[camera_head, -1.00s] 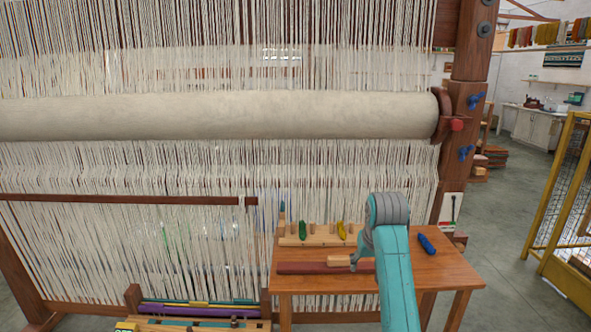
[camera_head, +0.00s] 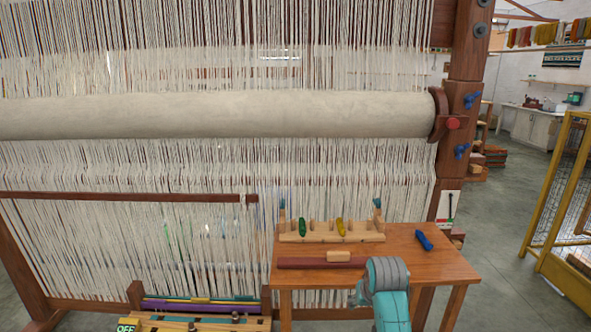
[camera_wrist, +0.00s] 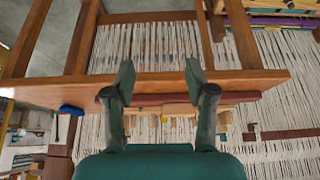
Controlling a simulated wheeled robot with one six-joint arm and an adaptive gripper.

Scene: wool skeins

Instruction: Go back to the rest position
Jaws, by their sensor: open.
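My arm's teal link shows at the bottom of the head view, in front of the small wooden table (camera_head: 440,262). My gripper (camera_wrist: 158,82) shows in the wrist view with its two dark fingers apart and nothing between them. The wrist picture looks turned over, with the table's edge and legs behind the fingers. In the head view my fingertips are mostly hidden by my arm.
On the table are a peg rack (camera_head: 332,237) with a green skein (camera_head: 302,227) and a yellow skein (camera_head: 340,227), a dark red bar (camera_head: 310,264), a wooden block (camera_head: 339,256) and a blue item (camera_head: 424,240). A loom (camera_head: 220,115) stands behind. A yellow cage (camera_head: 548,200) stands right.

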